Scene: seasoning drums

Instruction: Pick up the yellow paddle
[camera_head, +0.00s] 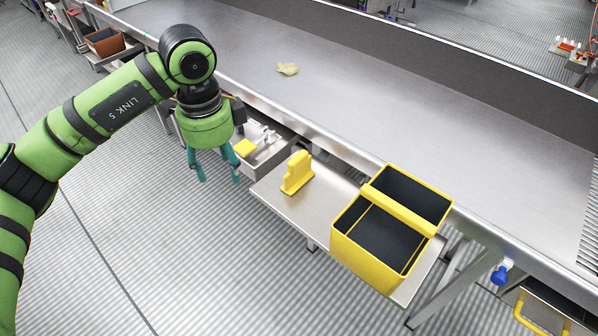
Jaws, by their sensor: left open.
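A yellow paddle-like piece (297,174) stands upright on a small metal side table (273,190), near its left end. I take it to be the yellow paddle. My left gripper (218,177) hangs to the left of it with its teal fingers pointing down. The fingers are spread open with nothing between them, and they are apart from the yellow piece. My right gripper is not in view.
A yellow two-compartment caddy (372,252) with dark insides stands on the right of the side table. A grey bin (268,157) with a smaller yellow item (244,147) sits behind my gripper. A long metal conveyor trough (420,110) carries a pale lump (288,69).

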